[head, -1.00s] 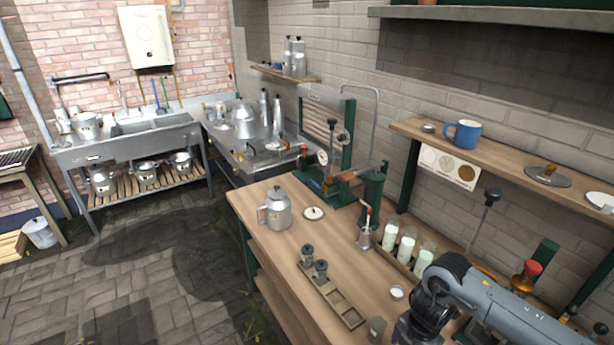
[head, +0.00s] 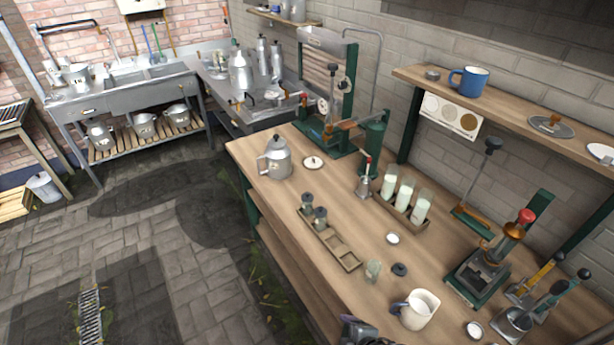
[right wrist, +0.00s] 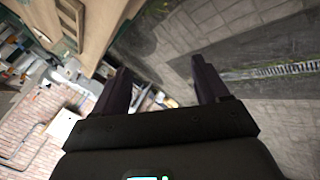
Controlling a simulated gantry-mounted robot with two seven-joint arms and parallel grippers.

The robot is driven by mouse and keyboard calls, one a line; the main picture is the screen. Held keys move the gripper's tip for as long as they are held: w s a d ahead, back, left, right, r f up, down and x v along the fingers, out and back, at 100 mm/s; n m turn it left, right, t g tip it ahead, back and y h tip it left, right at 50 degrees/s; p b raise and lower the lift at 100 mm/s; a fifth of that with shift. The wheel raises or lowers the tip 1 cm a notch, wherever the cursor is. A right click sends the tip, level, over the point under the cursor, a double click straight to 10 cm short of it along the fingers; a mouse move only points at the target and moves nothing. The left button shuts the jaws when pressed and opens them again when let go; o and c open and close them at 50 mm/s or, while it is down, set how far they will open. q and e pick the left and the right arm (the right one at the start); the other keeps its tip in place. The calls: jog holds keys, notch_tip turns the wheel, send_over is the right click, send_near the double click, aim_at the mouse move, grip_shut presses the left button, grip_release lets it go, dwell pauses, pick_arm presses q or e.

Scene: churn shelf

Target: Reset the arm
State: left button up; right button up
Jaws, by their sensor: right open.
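My right gripper (right wrist: 160,70) shows in the right wrist view with its two dark fingers spread apart and nothing between them. Beyond the fingers are the paved floor and the side of the wooden counter, seen tilted. In the head view only a small dark piece of my arm shows at the bottom edge, and the right fingers are hidden. My left gripper is in neither view.
The wooden counter (head: 330,235) carries a metal pot (head: 275,160), a wooden tray (head: 345,253), a rack of glasses (head: 404,195), a white pitcher (head: 415,310) and a press (head: 485,265). The floor (head: 180,255) left of the counter is open.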

jog(key=s+d+r+m+g+h, duration=0.3)
jog(key=s+d+m+h, duration=0.4)
jog(key=s+d+m, duration=0.9)
jog(key=s+a+y, duration=0.2)
jog(key=a+y, duration=0.2)
notch_tip(320, 180, up, 25)
jog(key=p, duration=2.5)
jog(key=shift+s+d, duration=0.1)
